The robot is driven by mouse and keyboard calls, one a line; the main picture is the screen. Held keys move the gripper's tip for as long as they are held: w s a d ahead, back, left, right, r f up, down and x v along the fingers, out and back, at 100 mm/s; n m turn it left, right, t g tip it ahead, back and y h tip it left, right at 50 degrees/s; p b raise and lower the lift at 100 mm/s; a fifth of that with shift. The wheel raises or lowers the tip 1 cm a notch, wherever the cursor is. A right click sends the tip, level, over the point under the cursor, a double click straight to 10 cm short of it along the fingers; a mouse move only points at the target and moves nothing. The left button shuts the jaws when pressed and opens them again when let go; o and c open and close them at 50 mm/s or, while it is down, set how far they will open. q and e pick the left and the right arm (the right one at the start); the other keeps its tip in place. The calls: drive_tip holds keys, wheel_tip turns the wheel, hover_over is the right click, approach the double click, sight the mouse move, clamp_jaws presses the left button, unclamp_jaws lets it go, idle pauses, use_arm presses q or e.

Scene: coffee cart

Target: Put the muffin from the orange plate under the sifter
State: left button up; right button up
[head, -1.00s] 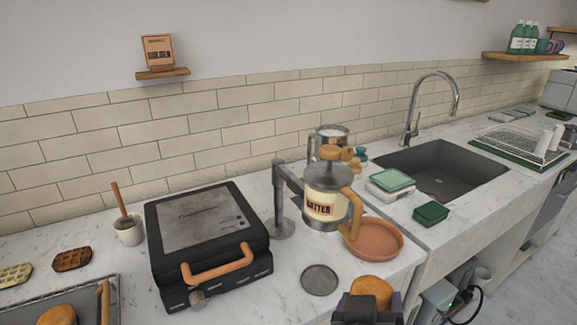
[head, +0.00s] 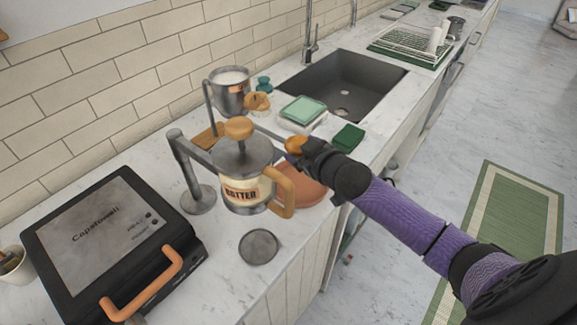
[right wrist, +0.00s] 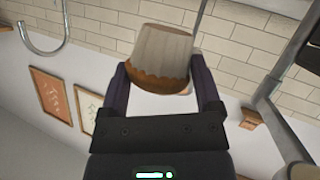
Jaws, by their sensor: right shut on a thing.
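The muffin (head: 295,145), with a golden-brown top, is held between the fingers of my right gripper (head: 303,149), above the counter. In the right wrist view the muffin (right wrist: 157,55) shows its pale wrapper between the two fingers. The orange plate (head: 312,194) lies below my right gripper, partly hidden by the batter jug; the part I see is bare. The sifter, seemingly the metal cup with white powder (head: 230,94), is on a stand at the back, left of the muffin. The spot under it is partly hidden. My left gripper is out of view.
The batter jug (head: 245,178) hangs on a metal stand between the plate and the black waffle iron (head: 110,240). A grey disc (head: 259,247) lies in front. Green-lidded boxes (head: 303,112) and the sink (head: 345,85) are behind my gripper.

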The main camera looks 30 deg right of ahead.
sight(303, 189)
drive_tip(key=shift+w+d+r, duration=0.2)
drive_tip(key=shift+w+d, duration=0.05)
drive_tip(key=shift+d, duration=0.05)
drive_tip(key=shift+s, duration=0.25)
wheel_tip(303, 189, down, 9)
drive_tip(key=b, duration=0.3)
drive_tip(key=shift+f, duration=0.35)
drive_tip(key=shift+f+b, duration=0.15)
drive_tip(key=shift+b, duration=0.2)
drive_tip(key=o, duration=1)
